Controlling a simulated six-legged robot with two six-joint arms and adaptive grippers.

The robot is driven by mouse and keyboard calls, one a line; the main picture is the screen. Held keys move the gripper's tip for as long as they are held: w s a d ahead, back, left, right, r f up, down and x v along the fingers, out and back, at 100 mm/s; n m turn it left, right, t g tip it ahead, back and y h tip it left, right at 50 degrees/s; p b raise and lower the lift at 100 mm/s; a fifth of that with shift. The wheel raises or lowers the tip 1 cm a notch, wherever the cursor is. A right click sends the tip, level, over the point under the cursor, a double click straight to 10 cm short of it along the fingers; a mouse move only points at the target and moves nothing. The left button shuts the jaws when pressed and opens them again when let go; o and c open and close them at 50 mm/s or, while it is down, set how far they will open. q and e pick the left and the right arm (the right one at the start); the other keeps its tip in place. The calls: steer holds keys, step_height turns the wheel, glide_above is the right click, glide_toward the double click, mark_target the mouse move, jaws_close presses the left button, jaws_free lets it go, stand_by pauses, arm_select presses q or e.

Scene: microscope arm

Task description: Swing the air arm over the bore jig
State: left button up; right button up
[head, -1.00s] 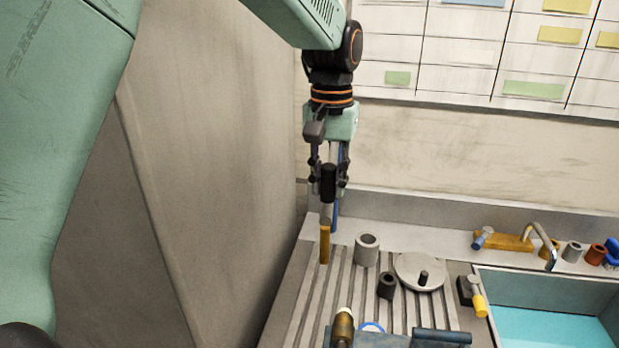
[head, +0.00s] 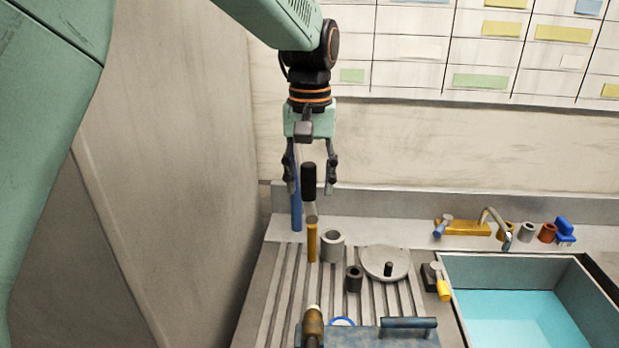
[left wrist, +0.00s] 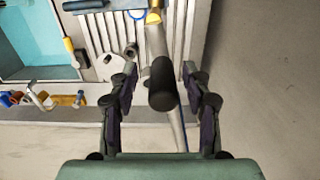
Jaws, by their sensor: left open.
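The air arm runs forward from a blue post (head: 296,205) at the back left of the bench. It carries a black grip (head: 308,181) and ends in a brass-coloured tip (head: 312,240). My left gripper (head: 310,188) points down and is open, with one finger on each side of the black grip. The left wrist view also shows the grip (left wrist: 163,85) between the spread fingers (left wrist: 160,105); contact cannot be told. The tip appears just left of a grey ring (head: 332,246) on the slotted plate. I cannot tell which part is the bore jig. My right gripper is out of view.
A dark ring (head: 353,279) and a round grey plate (head: 385,263) with a knob stand to the right. A blue-grey fixture (head: 375,337) is in front. A water-filled basin (head: 520,318) is at right. A wall (head: 160,180) bounds the left side.

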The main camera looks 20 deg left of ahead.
arm_select(q)
steer(key=shift+w+a, duration=0.1)
step_height(320, 180, up, 10)
steer(key=shift+r, duration=0.95)
steer(key=shift+s+f, duration=0.1)
steer(key=shift+s, duration=0.1)
